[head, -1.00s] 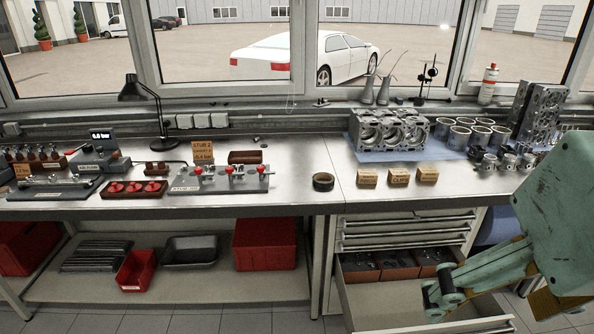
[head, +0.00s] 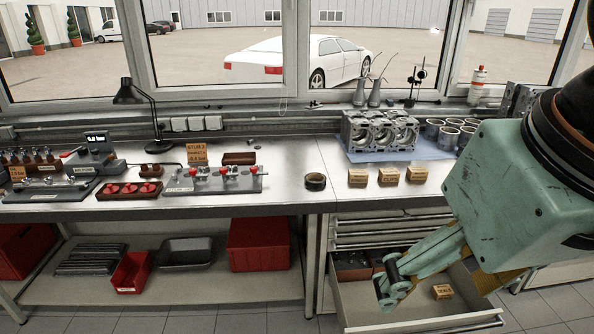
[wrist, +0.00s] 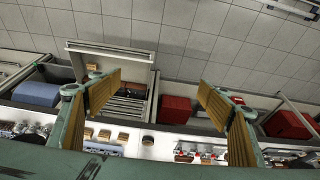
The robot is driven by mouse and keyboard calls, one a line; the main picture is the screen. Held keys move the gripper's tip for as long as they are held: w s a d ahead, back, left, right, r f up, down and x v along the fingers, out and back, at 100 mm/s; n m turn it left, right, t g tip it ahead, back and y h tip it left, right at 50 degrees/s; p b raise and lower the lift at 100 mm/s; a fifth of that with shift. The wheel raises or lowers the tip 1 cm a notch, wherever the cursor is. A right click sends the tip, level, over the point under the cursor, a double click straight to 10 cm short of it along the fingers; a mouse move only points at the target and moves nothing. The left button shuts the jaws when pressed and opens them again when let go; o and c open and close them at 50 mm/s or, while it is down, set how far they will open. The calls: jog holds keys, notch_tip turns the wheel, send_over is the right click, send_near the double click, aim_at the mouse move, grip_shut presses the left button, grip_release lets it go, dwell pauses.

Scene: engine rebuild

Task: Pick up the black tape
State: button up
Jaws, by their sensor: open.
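The black tape (head: 315,181) is a dark roll lying flat on the steel workbench (head: 290,195), left of the small cardboard boxes. In the wrist view a small dark ring (wrist: 147,140) on the bench edge looks like the same roll. My gripper (head: 392,282) is low at the right in the head view, in front of the bench and over the open drawer, apart from the tape. In the wrist view its two fingers (wrist: 160,95) stand wide apart with nothing between them.
Several labelled cardboard boxes (head: 388,175) stand right of the tape. A valve fixture (head: 215,180) is to its left and an engine block (head: 380,132) behind to the right. The open drawer (head: 400,315) juts out below the bench and holds a small box (head: 442,291).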

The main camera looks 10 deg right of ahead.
jog(key=w+r+p, duration=0.2)
jog(key=w+r, duration=0.2)
jog(key=w, duration=1.3)
jog(key=w+r+p, duration=0.1)
jog(key=w+r, duration=0.2)
jog(key=w, duration=1.3)
jog(key=w+f+n+p, duration=0.1)
jog(key=w+f, duration=0.2)
jog(key=w, duration=0.8)
jog(key=w+f+p, duration=0.1)
jog(key=w+f, duration=0.2)
jog(key=w, duration=0.9)
jog(key=w+f+p, duration=0.3)
jog(key=w+f, duration=1.9)
jog(key=w, duration=0.3)
jog(key=shift+w+d+f+n+t+y+p, duration=0.2)
jog(key=shift+w+f+n+t+y+p, duration=0.1)
jog(key=shift+w+f, duration=0.05)
jog(key=shift+f, duration=0.15)
